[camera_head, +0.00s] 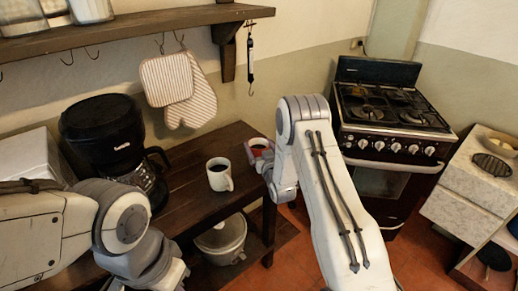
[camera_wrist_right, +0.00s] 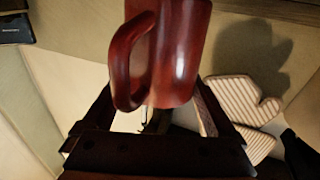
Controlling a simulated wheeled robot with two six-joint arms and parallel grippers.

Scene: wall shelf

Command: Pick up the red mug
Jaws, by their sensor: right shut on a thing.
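The red mug (camera_head: 259,148) shows small in the head view, at the right end of the dark wooden table (camera_head: 238,132). My right gripper (camera_head: 262,157) is at the mug, partly hidden by my right arm. In the right wrist view the red mug (camera_wrist_right: 180,50) fills the upper middle, its handle facing left. The fingers of my right gripper (camera_wrist_right: 157,105) are shut on its lower part. I cannot tell whether the mug's base touches the table. My left arm is at the lower left of the head view; its fingers do not show.
A black coffee maker (camera_head: 103,130) is further left. Striped mitts (camera_head: 190,95) hang under the wall shelf (camera_head: 140,28). A stove (camera_head: 385,120) stands at the right.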

